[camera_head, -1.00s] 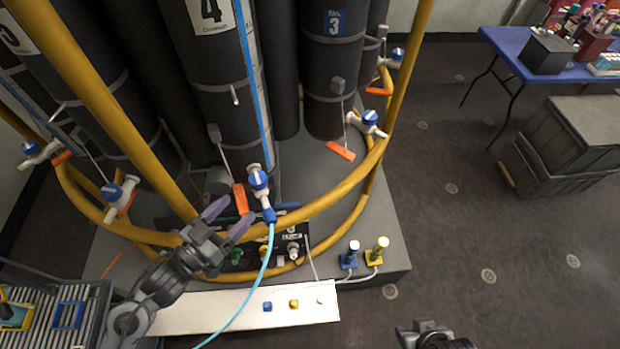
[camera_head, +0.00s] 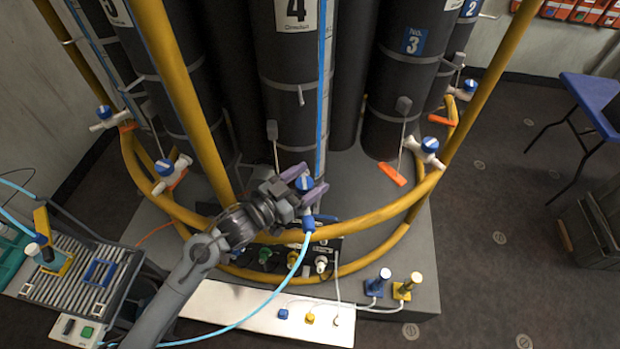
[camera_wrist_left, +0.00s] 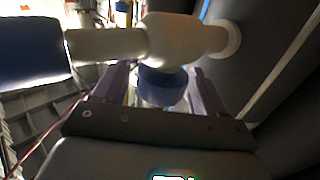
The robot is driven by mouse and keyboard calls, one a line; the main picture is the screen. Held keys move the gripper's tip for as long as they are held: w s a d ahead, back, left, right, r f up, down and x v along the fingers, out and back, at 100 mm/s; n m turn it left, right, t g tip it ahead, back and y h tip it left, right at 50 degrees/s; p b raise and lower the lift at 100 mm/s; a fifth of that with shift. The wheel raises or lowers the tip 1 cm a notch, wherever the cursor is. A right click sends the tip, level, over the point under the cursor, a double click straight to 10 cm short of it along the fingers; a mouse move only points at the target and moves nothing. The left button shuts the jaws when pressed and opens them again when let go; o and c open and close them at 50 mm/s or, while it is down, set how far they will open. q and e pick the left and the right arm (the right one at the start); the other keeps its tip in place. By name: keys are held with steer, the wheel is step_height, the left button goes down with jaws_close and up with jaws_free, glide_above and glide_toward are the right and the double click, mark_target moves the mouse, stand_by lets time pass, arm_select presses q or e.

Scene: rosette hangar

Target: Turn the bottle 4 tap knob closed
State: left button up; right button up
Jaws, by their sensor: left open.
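Bottle 4 (camera_head: 290,100) is a tall dark cylinder with a white "4" label at the top middle of the head view. Its tap has a round blue knob (camera_head: 305,184), above the pale blue hose. My left gripper (camera_head: 306,187) is open, with its purple fingers on either side of this knob. In the left wrist view the blue knob (camera_wrist_left: 162,88) lies between the two fingers, below the white tap body (camera_wrist_left: 185,38). I cannot tell whether the fingers touch it. My right gripper is out of view.
A yellow ring rail (camera_head: 375,217) curves around the bottles, close to my left gripper. Other blue-knobbed taps sit at bottle 3 (camera_head: 430,145) and on the left (camera_head: 165,168). A white panel (camera_head: 225,303) and a grey slatted bench (camera_head: 75,275) lie in front.

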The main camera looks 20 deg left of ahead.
arm_select(q)
steer(key=shift+w+d, duration=0.25)
steer(key=shift+w, duration=0.15)
steer(key=c, duration=0.9)
steer(key=shift+r+m+g+h+p, duration=0.1)
steer(key=shift+m+g+h+p, duration=0.35)
steer(key=shift+h+p, duration=0.25)
steer(key=shift+c, duration=0.3)
steer(key=shift+s+m, duration=0.1)
steer(key=shift+m, duration=0.15)
steer(key=o, duration=1)
steer(key=shift+c, duration=0.2)
